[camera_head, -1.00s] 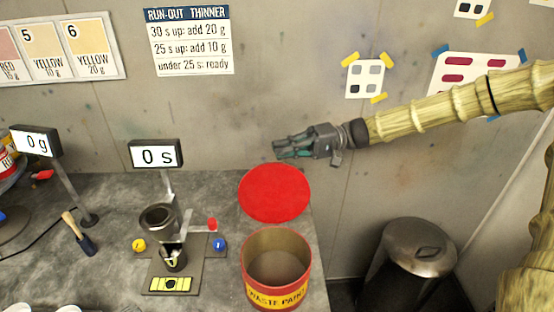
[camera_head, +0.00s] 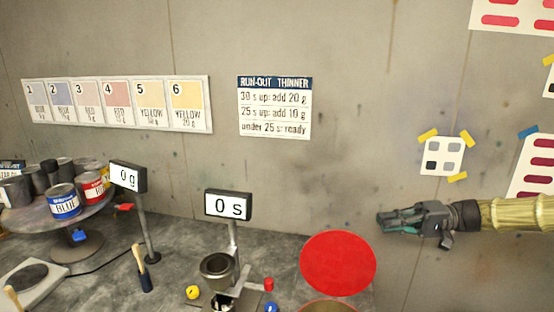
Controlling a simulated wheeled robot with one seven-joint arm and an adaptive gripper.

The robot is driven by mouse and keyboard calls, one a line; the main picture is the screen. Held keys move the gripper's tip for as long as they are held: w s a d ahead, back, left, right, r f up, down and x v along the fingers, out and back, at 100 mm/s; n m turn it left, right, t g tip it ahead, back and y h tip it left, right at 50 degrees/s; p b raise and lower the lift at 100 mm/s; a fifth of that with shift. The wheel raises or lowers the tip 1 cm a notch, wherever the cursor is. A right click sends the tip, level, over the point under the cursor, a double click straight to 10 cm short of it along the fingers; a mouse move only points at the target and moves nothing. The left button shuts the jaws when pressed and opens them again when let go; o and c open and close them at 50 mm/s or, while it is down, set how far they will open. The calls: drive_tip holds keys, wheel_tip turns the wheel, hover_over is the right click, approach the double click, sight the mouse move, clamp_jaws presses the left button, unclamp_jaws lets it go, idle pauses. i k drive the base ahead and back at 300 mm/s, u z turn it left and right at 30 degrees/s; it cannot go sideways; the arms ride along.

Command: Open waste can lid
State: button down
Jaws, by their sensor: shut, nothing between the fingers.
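The waste can's red round lid (camera_head: 338,264) stands tilted up behind the can, with its flat face toward me. Only the rim of the waste can (camera_head: 328,306) shows at the bottom edge; its body and label are out of the picture. My gripper (camera_head: 380,222) is to the right of the lid and a little higher, apart from it. Its fingers point left, are shut and hold nothing.
A run-out cup on its stand (camera_head: 218,270) and a timer display reading 0 s (camera_head: 228,205) stand left of the lid. A turntable (camera_head: 75,235) bears paint cans at the far left. A brush (camera_head: 141,270) stands on the bench. The wall is behind.

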sight(335, 262)
drive_tip(key=k, duration=1.4)
